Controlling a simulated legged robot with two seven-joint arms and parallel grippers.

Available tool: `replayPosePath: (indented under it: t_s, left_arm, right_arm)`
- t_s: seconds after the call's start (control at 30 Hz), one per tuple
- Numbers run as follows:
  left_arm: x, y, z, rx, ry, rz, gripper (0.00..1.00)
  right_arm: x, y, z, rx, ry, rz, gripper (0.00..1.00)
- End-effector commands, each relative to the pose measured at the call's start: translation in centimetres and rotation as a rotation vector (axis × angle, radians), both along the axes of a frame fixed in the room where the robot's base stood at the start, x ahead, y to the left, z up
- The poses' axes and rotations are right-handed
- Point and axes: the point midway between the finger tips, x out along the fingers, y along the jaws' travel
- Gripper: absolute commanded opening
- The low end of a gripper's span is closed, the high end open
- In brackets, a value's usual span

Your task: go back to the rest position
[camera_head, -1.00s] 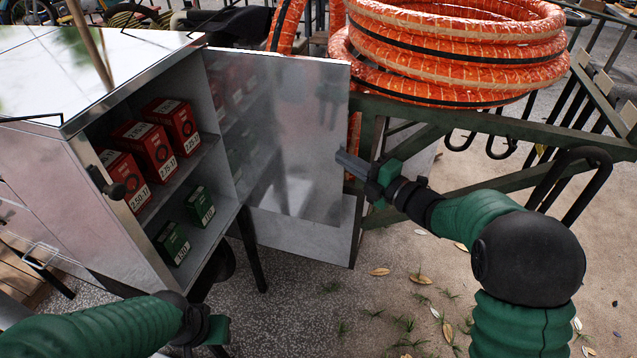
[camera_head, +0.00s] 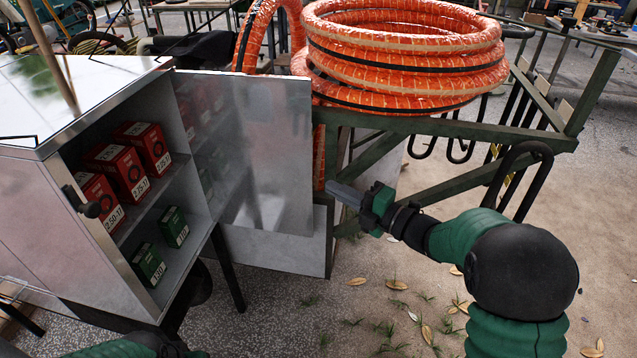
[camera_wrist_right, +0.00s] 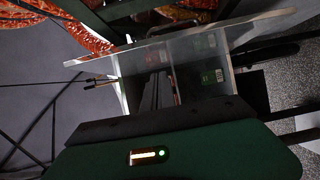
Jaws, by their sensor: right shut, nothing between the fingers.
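My right gripper (camera_head: 347,194) is shut and empty in the head view. It is just right of the open metal cabinet door (camera_head: 268,150), in front of the green frame. In the right wrist view, the dark fingers of my right gripper (camera_wrist_right: 159,92) point toward the cabinet and its door. Of my left arm, only a dark green part shows at the bottom left edge of the head view; its fingers cannot be made out. The metal cabinet (camera_head: 120,90) stands open at the left.
Red boxes (camera_head: 118,172) stand on the cabinet's upper shelf and green boxes (camera_head: 148,264) on the lower one. An orange hose coil (camera_head: 405,60) rests on the green metal frame (camera_head: 440,126). Paved ground with leaves is clear in front.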

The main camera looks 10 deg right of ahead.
Motion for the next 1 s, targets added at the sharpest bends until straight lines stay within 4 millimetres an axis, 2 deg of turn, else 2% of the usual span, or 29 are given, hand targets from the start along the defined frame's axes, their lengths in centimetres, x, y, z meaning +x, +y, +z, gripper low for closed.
replayPosePath:
  t_s: [0.1, 0.37, 0.47, 0.57, 0.67, 0.7, 0.8, 0.9, 1.0]
  left_arm:
    - [0.0, 0.0, 0.3, 0.0, 0.0, 0.0, 0.36]
    - [0.0, 0.0, 0.3, 0.0, 0.0, 0.0, 0.36]
    - [0.0, 0.0, 0.3, 0.0, 0.0, 0.0, 0.36]
    - [0.0, 0.0, 0.3, 0.0, 0.0, 0.0, 0.36]
    - [0.0, 0.0, 0.3, 0.0, 0.0, 0.0, 0.36]
    - [0.0, 0.0, 0.3, 0.0, 0.0, 0.0, 0.36]
    - [0.0, 0.0, 0.3, 0.0, 0.0, 0.0, 0.36]
    - [0.0, 0.0, 0.3, 0.0, 0.0, 0.0, 0.36]
    - [0.0, 0.0, 0.3, 0.0, 0.0, 0.0, 0.36]
  right_arm:
    - [-1.1, -1.5, 0.2, 0.0, -0.003, -0.002, 0.0]
    - [-1.2, -2.3, -0.1, 0.013, 0.027, -0.031, 0.0]
    - [-0.1, -3.7, -1.1, 0.079, 0.162, -0.189, 0.0]
    - [-0.4, -6.4, -4.1, 0.242, 0.434, -0.474, 0.0]
    - [-4.4, -8.7, -9.1, 0.455, 0.758, -0.79, 0.0]
    - [-6.7, -9.0, -11.0, 0.531, 0.877, -0.903, 0.0]
    - [-12.5, -8.9, -14.8, 0.681, 1.114, -1.127, 0.0]
    - [-17.7, -8.0, -17.1, 0.782, 1.291, -1.297, 0.0]
    - [-22.5, -6.8, -18.6, 0.858, 1.44, -1.444, 0.0]
